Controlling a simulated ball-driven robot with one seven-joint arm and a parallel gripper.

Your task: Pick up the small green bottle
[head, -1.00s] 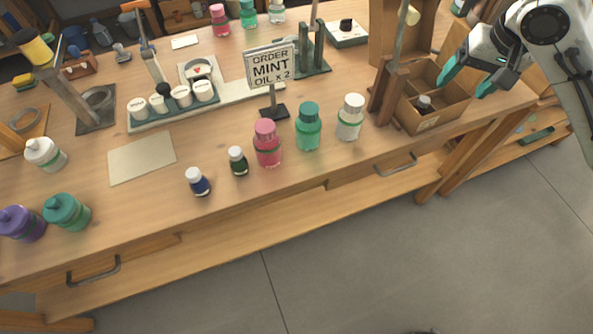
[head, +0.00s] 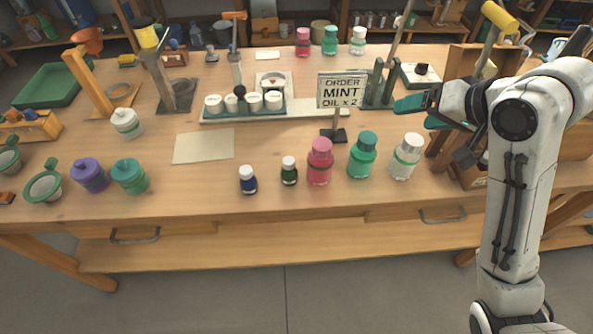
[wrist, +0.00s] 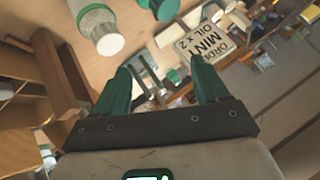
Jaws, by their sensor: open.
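The small green bottle (head: 289,171) is dark green with a white cap. It stands upright near the table's front edge, between a small blue bottle (head: 248,180) and a larger pink bottle (head: 320,163). My gripper (head: 412,112) is open and empty, above the table to the right of the sign and well right of the small green bottle. In the wrist view its two teal fingers (wrist: 160,88) are apart with nothing between them. The small green bottle cannot be made out in the wrist view.
A larger green bottle (head: 362,156) and a white bottle (head: 405,157) stand between my gripper and the small bottles. The mint oil order sign (head: 341,92) stands behind them. A beige sheet (head: 204,147) lies flat at left. The table front before the bottles is clear.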

